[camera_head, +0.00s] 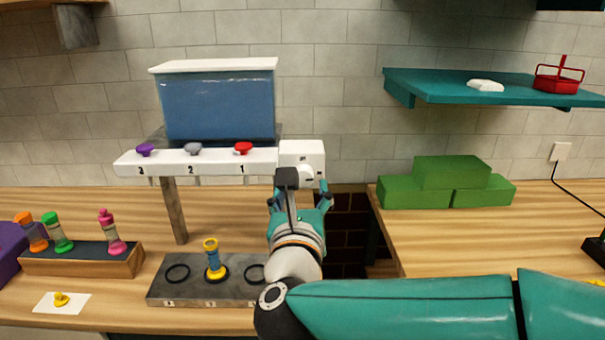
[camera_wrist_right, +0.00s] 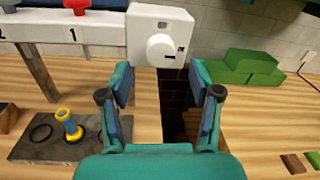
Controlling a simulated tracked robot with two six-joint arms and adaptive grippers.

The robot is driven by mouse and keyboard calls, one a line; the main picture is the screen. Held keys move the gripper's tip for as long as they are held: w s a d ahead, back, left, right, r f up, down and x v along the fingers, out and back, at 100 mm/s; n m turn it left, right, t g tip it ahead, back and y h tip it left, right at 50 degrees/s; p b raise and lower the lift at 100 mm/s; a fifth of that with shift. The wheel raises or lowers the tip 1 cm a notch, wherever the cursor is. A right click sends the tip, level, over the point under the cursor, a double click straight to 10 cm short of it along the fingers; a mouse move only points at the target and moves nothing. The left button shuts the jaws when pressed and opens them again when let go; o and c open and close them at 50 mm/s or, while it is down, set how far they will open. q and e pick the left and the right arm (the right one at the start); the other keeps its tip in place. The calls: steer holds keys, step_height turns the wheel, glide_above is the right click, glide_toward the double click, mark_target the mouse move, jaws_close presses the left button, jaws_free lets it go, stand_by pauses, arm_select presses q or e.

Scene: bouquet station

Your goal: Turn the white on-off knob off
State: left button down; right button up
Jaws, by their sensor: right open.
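The white on-off knob (camera_wrist_right: 160,48) is a round dial on the front of a white box (camera_wrist_right: 141,19), with a dark mark on its right side. In the head view the box (camera_head: 290,148) sits at the right end of a white shelf, and the knob (camera_head: 309,172) shows partly behind my gripper. My right gripper (camera_head: 299,190) is in front of and slightly below the box. In the wrist view its two fingers (camera_wrist_right: 160,92) are apart with nothing between them, below the knob and apart from it. My left gripper is not in view.
The white shelf (camera_head: 215,168) carries purple, grey and red knobs under a blue tank (camera_head: 218,105). Below, a grey base (camera_head: 205,290) with rings holds a yellow-blue vase (camera_head: 213,258). Green blocks (camera_head: 445,185) lie on the right counter. A dark gap (camera_head: 347,235) separates the counters.

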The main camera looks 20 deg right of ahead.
mark_target(302, 180)
steer(key=shift+p+x, duration=0.45)
steer(key=shift+x, duration=1.6)
steer(key=c, duration=1.1)
